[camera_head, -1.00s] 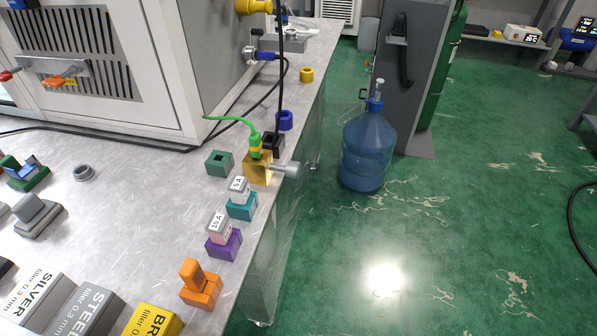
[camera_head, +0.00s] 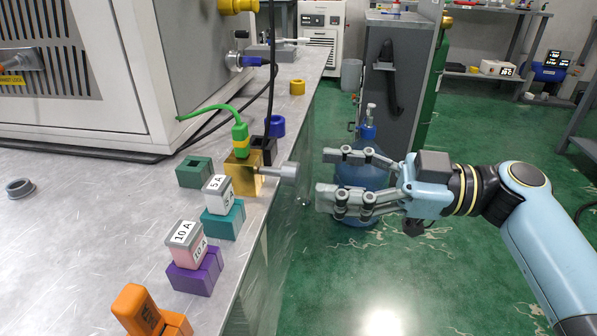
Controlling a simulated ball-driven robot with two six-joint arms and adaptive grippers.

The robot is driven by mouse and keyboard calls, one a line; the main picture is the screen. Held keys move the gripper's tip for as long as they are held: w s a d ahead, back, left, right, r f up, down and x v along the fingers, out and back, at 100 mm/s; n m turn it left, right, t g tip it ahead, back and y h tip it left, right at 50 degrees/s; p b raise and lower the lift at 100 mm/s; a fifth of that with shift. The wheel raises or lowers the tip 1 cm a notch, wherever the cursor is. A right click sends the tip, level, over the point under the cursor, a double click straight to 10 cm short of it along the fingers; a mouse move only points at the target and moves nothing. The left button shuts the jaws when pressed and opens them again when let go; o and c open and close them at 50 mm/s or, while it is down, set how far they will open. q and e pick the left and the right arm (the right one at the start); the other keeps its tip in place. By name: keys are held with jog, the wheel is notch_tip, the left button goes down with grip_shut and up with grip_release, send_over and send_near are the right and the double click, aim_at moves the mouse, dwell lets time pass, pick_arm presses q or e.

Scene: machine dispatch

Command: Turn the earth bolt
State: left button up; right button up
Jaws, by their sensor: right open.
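The earth bolt (camera_head: 283,171) is a grey metal bolt with a wide round head. It sticks out to the right from a brass block (camera_head: 241,182) near the table's right edge. A green and yellow plug (camera_head: 240,139) with a green cable stands in the top of the block. My right gripper (camera_head: 327,176) is open and empty, just right of the bolt head. Its two fingers point left at about the bolt's height, with a gap between them and the head. My left gripper is not in view.
On the metal table (camera_head: 95,235) are a black socket (camera_head: 262,150), green block (camera_head: 194,172), teal holder (camera_head: 223,222), purple holder (camera_head: 195,273) and orange piece (camera_head: 140,309). A grey cabinet (camera_head: 75,85) stands behind. A blue water bottle (camera_head: 362,178) is on the floor beyond my gripper.

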aim_at(299, 174)
jog(key=a, duration=0.2)
jog(key=w+a, duration=0.1)
jog(key=a, duration=0.2)
jog(key=shift+f, duration=0.1)
grip_shut()
